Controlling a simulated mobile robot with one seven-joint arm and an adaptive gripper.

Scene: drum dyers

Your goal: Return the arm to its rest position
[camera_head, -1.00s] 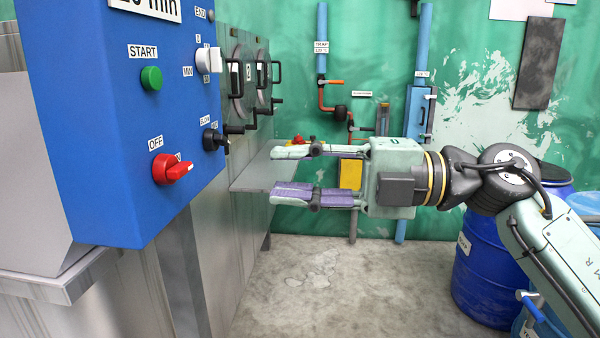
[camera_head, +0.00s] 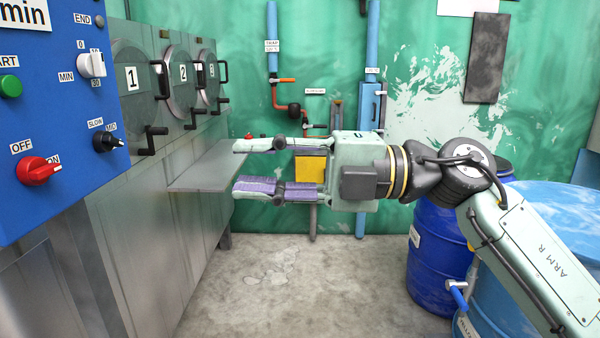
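My arm reaches in from the lower right, its link and elbow bent, with my gripper (camera_head: 238,168) held level in mid-air and pointing left. The gripper is open, its two fingers apart, the lower one with purple pads. Nothing is between the fingers. The fingertips are right of the blue control panel (camera_head: 65,130) and clear of it. They appear in front of or beside the grey metal shelf (camera_head: 205,180) on the machine; how far apart they are in depth I cannot tell.
The panel carries a red OFF/ON knob (camera_head: 38,170), a black speed knob (camera_head: 107,142) and a white timer knob (camera_head: 91,65). Numbered drum doors (camera_head: 132,80) line the machine at left. A dark blue drum (camera_head: 436,262) and a lighter blue drum (camera_head: 540,200) stand at right. Open concrete floor (camera_head: 290,285) lies between.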

